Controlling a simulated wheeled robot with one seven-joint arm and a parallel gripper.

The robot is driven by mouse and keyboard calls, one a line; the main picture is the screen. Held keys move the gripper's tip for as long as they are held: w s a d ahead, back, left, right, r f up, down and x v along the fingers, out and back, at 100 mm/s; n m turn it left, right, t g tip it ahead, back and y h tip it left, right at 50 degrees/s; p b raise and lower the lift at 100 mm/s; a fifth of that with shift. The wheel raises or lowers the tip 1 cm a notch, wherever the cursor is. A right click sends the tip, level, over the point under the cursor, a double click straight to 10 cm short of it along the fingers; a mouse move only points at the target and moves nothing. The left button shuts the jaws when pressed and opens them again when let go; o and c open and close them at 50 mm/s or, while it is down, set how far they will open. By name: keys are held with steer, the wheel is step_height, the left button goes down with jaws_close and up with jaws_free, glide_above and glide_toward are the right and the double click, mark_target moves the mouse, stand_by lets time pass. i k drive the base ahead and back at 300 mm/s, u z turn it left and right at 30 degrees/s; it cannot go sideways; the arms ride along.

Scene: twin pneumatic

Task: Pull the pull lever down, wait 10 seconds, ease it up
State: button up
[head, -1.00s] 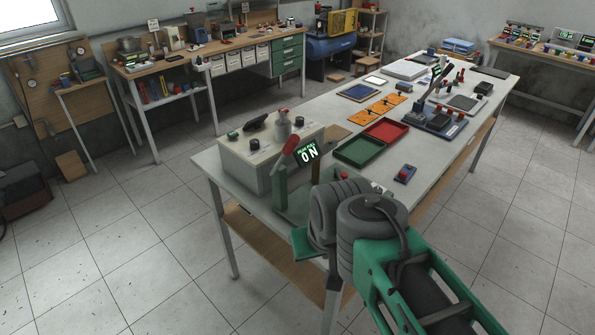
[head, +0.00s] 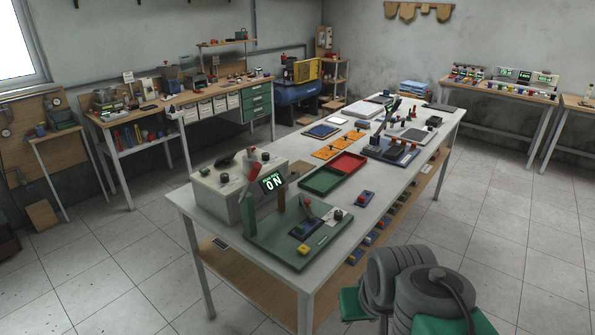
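A lever with a red grip (head: 248,167) stands at the near left end of the long table, tilted up to the right. It is by a green upright (head: 249,212) on a green board (head: 325,240). A small dark display (head: 272,181) beside it shows what looks like "0 N" in bright characters. I take this as the pull lever, but I see no label to confirm it. My arm's grey joints show at the lower right, off the table's front side. My gripper is not in view, and nothing of mine touches the lever.
A grey control box (head: 222,185) stands behind the lever. The board also carries a small red-knobbed lever (head: 308,203) and a yellow button (head: 303,250). Green (head: 319,180) and red (head: 348,163) trays lie farther along the table (head: 228,240). Floor at the right is clear.

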mark_target(257, 166)
steer(key=z, duration=0.1)
steer(key=i, duration=0.65)
steer(key=u, duration=2.1)
